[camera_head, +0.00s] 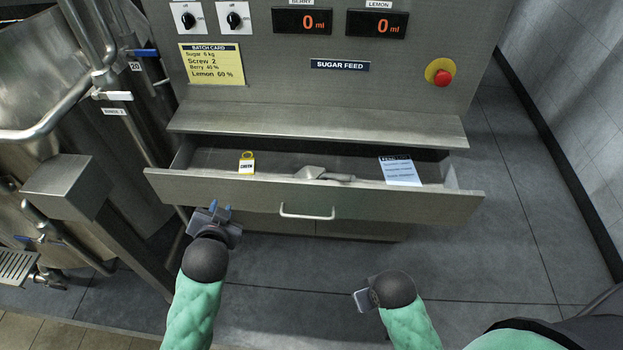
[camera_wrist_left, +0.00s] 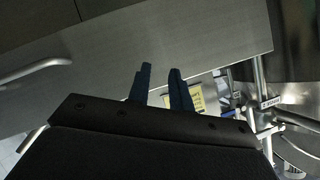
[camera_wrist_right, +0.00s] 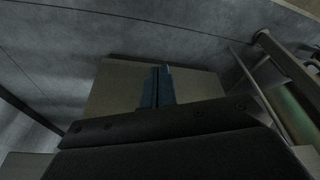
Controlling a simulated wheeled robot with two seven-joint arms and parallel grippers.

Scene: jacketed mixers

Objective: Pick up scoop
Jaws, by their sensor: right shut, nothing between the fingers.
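The scoop (camera_head: 324,174) is a grey metal thing lying inside the open drawer (camera_head: 314,194), near its middle. The drawer's front wall hides part of it. My left gripper (camera_head: 221,208) is in front of the drawer's left part, below its top edge and apart from the scoop. Its two blue fingers (camera_wrist_left: 160,88) stand apart with nothing between them in the left wrist view. My right gripper (camera_head: 362,300) is low in front of the cabinet, well below the drawer. Its fingers (camera_wrist_right: 157,86) are together and empty in the right wrist view.
A yellow-and-white tag (camera_head: 246,163) and a blue-white card (camera_head: 400,171) are also in the drawer. A handle (camera_head: 307,213) sticks out of its front. A metal ledge (camera_head: 320,125) overhangs the drawer's back. Pipes and a steel vessel (camera_head: 60,130) crowd the left. The floor at right is clear.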

